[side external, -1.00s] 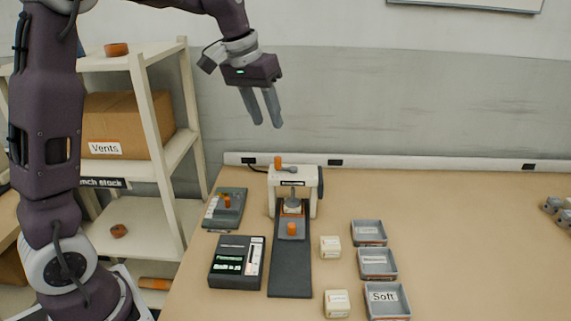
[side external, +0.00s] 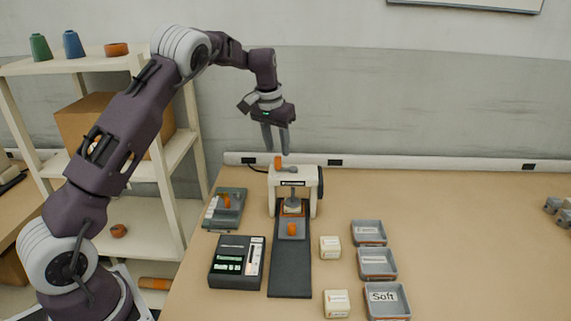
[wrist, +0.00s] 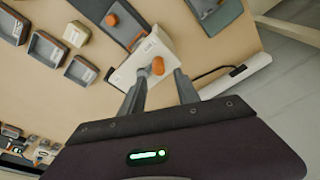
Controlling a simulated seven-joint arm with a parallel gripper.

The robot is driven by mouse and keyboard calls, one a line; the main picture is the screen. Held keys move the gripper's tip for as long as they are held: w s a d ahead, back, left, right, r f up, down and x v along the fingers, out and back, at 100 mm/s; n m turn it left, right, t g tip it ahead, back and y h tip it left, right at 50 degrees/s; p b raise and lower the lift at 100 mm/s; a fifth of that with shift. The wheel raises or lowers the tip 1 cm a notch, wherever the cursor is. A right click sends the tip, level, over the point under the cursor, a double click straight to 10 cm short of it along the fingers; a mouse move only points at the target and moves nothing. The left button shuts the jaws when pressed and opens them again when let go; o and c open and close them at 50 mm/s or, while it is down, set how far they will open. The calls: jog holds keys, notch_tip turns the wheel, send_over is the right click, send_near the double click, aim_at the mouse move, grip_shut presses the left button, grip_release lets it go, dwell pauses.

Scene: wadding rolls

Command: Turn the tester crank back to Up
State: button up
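The tester (side external: 294,178) is a cream press on the table, with a dark base strip running toward the front. Its crank (side external: 290,169) lies on top, a short grey arm with an upright orange knob (side external: 278,162) at the left end. My gripper (side external: 276,152) is open and points down just above the knob. In the wrist view the knob (wrist: 158,66) shows between the tips of my open gripper (wrist: 160,76), with nothing held. I cannot tell the exact height gap. A small orange roll (side external: 292,229) sits on the tester's grey plate.
A dark readout box (side external: 230,275) and a grey-green holder (side external: 235,196) stand left of the tester. Two cream blocks (side external: 330,247) and three grey trays (side external: 384,300) stand to its right. A shelf (side external: 150,160) is at left. The table's right side is mostly clear.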

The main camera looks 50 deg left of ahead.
aim_at(278, 158)
jog(key=shift+w+f, duration=0.1)
jog(key=shift+f, duration=2.2)
jog(key=shift+c, duration=0.5)
grip_shut()
jog(key=shift+s+d, duration=0.3)
jog(key=shift+d, duration=0.3)
jog(key=shift+s+d, duration=0.3)
jog(key=shift+d, duration=0.3)
